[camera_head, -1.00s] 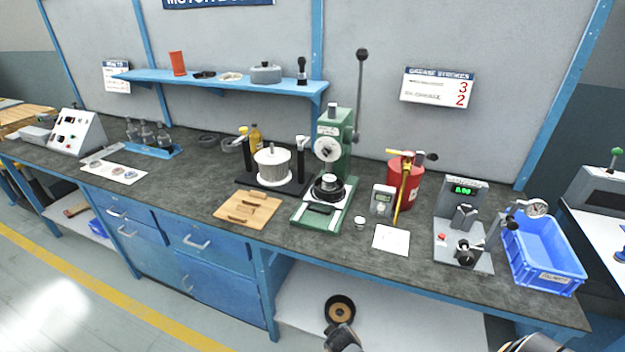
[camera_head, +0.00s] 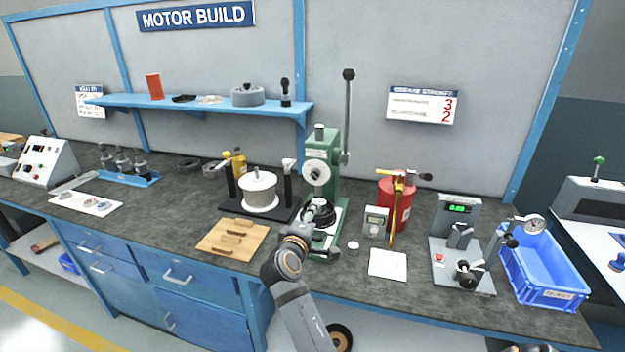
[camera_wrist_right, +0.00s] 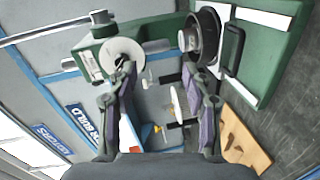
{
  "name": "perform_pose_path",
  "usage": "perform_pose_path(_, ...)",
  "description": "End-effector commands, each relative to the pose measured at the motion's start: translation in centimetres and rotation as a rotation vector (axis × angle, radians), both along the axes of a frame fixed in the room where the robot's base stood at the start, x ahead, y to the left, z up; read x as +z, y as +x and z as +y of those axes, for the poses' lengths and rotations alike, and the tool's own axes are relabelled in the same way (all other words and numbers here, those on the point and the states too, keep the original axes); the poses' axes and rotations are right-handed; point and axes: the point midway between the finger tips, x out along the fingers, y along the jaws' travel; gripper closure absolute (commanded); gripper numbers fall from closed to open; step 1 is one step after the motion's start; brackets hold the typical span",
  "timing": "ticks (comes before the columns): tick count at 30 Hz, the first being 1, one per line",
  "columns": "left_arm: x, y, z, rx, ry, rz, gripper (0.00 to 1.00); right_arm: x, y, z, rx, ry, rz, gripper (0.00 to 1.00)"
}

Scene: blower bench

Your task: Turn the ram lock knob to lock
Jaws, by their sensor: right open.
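The green arbor press (camera_head: 328,160) stands on the bench right of centre, with a pale round disc (camera_head: 316,174) on its ram head. A dark hub, which may be the ram lock knob, sits at the disc's middle. In the right wrist view, the disc (camera_wrist_right: 121,50) shows beyond the left-hand fingertip, which partly covers it. My right gripper (camera_head: 318,208) is in front of the press, below the disc. Its fingers (camera_wrist_right: 158,78) are spread and empty in the right wrist view. Contact with the disc cannot be told. My left gripper is not in view.
Left of the press are a wooden board (camera_head: 232,240) and a white-metal motor can (camera_head: 260,192). Right of it are a grey meter (camera_head: 375,222), a red container (camera_head: 393,212), a white sheet (camera_head: 387,264) and a blue crate (camera_head: 545,272). The press lever (camera_head: 347,115) rises above.

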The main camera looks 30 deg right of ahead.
Motion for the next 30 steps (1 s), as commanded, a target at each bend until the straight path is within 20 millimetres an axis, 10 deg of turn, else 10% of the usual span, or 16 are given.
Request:
perform_pose_path(6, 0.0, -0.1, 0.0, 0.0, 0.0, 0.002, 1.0, 5.6, 3.1, 1.2, 0.011, -0.225, 0.009, 0.5)
perform_pose_path(30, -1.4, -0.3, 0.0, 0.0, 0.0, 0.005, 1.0, 5.6, 9.8, -6.8, 0.009, -0.227, 0.009, 0.5)
